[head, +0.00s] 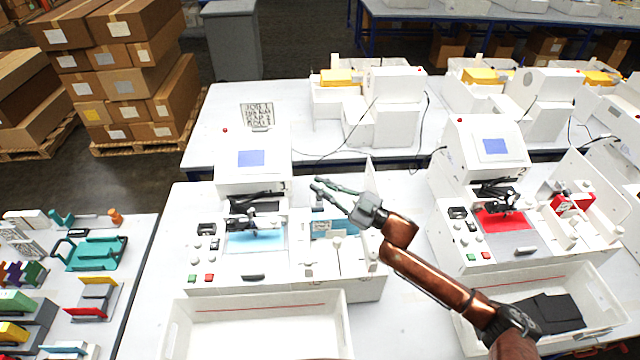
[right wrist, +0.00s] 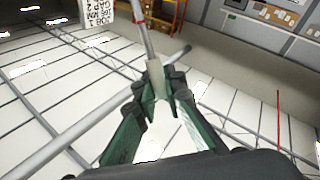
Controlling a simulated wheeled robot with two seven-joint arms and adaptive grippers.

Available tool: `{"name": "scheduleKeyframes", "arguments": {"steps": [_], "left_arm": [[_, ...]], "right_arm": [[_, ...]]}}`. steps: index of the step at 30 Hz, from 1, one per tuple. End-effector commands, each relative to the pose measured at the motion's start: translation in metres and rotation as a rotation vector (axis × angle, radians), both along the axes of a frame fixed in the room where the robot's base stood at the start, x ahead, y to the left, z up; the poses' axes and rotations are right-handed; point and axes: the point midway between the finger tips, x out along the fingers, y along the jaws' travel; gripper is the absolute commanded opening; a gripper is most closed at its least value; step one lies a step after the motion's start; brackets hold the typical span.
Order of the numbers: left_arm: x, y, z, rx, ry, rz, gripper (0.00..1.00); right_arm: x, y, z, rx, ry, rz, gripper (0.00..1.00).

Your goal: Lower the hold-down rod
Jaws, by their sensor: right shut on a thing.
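My right gripper (head: 316,187) reaches in from the lower right of the head view, over the right part of the plotter marked 1 (head: 188,262). In the right wrist view its fingers (right wrist: 160,82) are shut on a pale piece at the end of a thin, light rod, which I take to be the hold-down rod (right wrist: 141,28). It runs up out of the picture. A grey bar (right wrist: 70,136) crosses diagonally behind the fingers. In the head view I cannot make out the held rod clearly. My left gripper is not in view.
A white tray (head: 180,325) stands in front of plotter 1. Plotter 2 (head: 452,262) stands to the right, with another tray holding black pieces (head: 552,312). A job card (head: 257,113) stands behind. Coloured parts crowd the left table. My right forearm spans the gap between the plotters.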

Motion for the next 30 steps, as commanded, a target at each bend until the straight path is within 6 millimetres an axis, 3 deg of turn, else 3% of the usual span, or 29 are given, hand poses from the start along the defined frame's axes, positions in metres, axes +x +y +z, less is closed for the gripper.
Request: {"name": "scheduleKeyframes", "arguments": {"steps": [1,9,27,28,30], "left_arm": [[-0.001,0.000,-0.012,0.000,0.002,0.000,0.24],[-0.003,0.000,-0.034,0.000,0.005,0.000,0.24],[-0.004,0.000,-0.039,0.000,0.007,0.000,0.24],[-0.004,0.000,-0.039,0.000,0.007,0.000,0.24],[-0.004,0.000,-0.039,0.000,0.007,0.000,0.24]], "right_arm": [[-0.004,-0.001,-0.009,0.003,-0.028,-0.001,0.00],[-0.021,0.000,-0.017,0.001,-0.153,-0.001,0.00],[-0.026,0.000,-0.017,0.000,-0.197,-0.001,0.00],[-0.026,0.000,-0.017,-0.001,-0.197,0.000,0.12],[-0.026,0.000,-0.017,-0.001,-0.197,0.000,0.17]]}}
